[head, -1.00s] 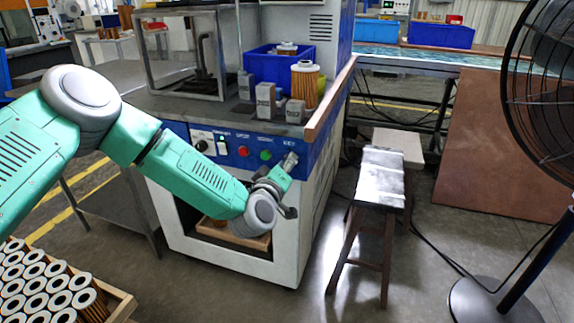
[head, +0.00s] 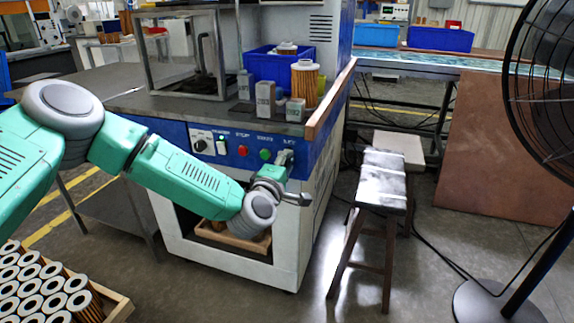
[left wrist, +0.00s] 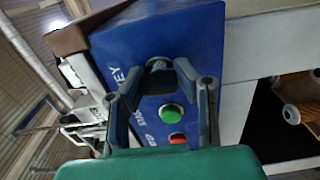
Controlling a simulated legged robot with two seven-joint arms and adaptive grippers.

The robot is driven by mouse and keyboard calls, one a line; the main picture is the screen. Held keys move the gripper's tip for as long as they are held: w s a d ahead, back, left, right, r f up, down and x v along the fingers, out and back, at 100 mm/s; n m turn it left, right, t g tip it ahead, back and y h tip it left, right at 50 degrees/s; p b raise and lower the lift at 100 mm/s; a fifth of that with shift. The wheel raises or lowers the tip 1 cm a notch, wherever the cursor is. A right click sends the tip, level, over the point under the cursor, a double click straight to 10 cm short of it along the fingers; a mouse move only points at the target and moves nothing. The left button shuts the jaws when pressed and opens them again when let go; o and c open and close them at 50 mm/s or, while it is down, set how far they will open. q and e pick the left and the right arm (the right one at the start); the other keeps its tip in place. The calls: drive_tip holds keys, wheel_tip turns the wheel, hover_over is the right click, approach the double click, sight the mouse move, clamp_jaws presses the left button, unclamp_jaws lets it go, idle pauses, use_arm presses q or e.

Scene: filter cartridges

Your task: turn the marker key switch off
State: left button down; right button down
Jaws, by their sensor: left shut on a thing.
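The marker key switch (left wrist: 158,66) sits at the right end of the blue control panel (head: 215,155), under the "KEY" label. My left gripper (head: 286,161) reaches it from the front. In the left wrist view its two dark fingers (left wrist: 160,72) close in around the key, one on each side. The gripper is shut on the key. The fingers cover most of the key, so its exact angle is hard to tell. My right gripper is not in view.
Beside the key are a green button (head: 265,154), a red button (head: 242,151) and a black knob (head: 200,146). A stool (head: 382,180) and a black fan (head: 545,90) stand to the right. A crate of filter cartridges (head: 122,305) is at lower left.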

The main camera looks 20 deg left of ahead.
use_arm(q)
drive_tip(key=shift+s+d+f, duration=0.1)
drive_tip(key=shift+s+f, duration=0.1)
drive_tip(key=shift+f, duration=0.3)
drive_tip(key=c, duration=1.2)
unclamp_jaws()
drive_tip(key=shift+r, duration=0.2)
drive_tip(key=s, duration=1.1)
drive_tip(key=shift+s+a, duration=0.35)
drive_tip(key=shift+s, duration=0.05)
